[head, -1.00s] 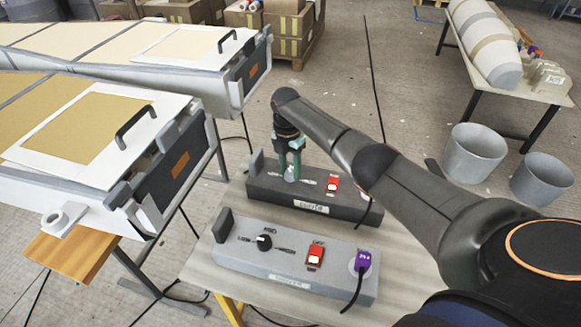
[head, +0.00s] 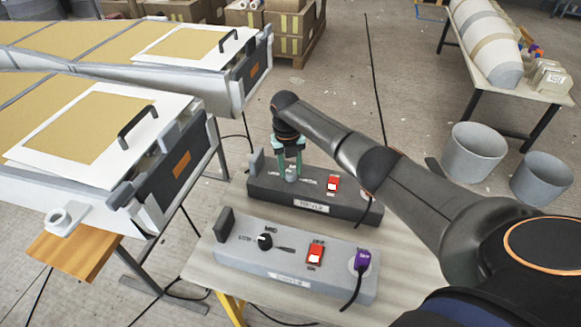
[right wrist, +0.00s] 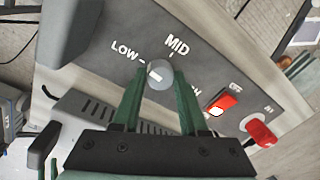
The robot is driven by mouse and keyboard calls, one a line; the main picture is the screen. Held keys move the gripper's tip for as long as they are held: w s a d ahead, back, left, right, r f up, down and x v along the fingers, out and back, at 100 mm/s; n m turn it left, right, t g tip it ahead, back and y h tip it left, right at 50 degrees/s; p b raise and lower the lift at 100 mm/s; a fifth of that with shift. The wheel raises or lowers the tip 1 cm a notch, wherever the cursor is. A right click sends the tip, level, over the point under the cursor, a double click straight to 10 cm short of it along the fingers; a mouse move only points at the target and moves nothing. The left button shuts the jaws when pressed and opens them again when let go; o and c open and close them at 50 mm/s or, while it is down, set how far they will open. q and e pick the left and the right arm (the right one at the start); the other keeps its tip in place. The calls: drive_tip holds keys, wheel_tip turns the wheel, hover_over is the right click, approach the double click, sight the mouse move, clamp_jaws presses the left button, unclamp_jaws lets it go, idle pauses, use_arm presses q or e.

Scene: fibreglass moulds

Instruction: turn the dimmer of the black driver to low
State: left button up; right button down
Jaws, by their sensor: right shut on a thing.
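The black driver (head: 268,188) is a dark box on the table, behind a grey driver (head: 225,256). Its dimmer is a round grey knob (right wrist: 159,76) with a pale pointer mark, set among the words LOW, MID and a partly hidden third word. My right gripper (head: 291,170) points down at the knob. In the right wrist view its green fingers (right wrist: 153,88) are shut on the knob's sides. The pale mark sits on the knob's left part, near the LOW tick; its exact direction is hard to tell. My left gripper is not in view.
A red switch (right wrist: 222,103) and a red plug (right wrist: 262,132) lie right of the knob on the black driver. The grey driver has its own black knob (head: 265,241), red switch and purple plug (head: 362,260). Large moulds (head: 150,130) stand close on the left.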

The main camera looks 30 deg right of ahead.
sight(288, 172)
drive_tip(key=shift+n, duration=0.6)
drive_tip(key=shift+c, duration=2.2)
unclamp_jaws()
drive_tip(key=shift+r, duration=0.1)
wheel_tip(288, 172, up, 12)
drive_tip(key=shift+a+r+p, duration=0.2)
drive_tip(key=shift+a+p, duration=0.15)
